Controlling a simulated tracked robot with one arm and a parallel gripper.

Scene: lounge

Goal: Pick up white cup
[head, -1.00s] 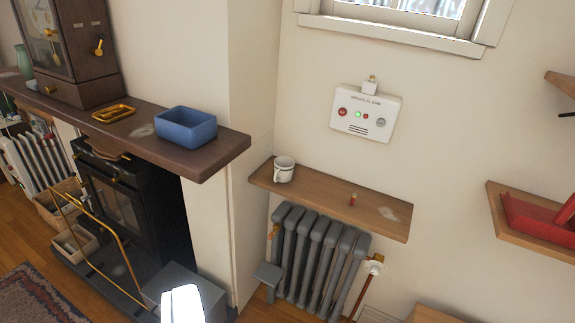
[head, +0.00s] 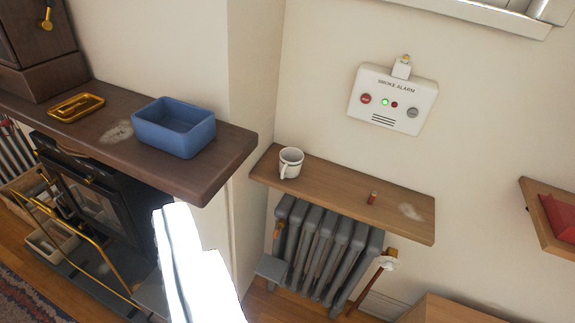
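The white cup (head: 291,162) stands upright at the left end of a wooden shelf (head: 335,196) above the radiator. It has a dark line near the rim, and its handle faces the front left. My gripper (head: 185,225) shows as a glaring white shape at the bottom, left of the cup and apart from it. It is too bright to make out the fingers or whether anything is between them.
A dark mantel shelf (head: 215,172) juts out at left, holding a blue box (head: 174,128) and a gold tray (head: 76,107). A small red item (head: 372,198) lies right of the cup. A grey radiator (head: 322,252) is below and a smoke alarm (head: 392,98) above.

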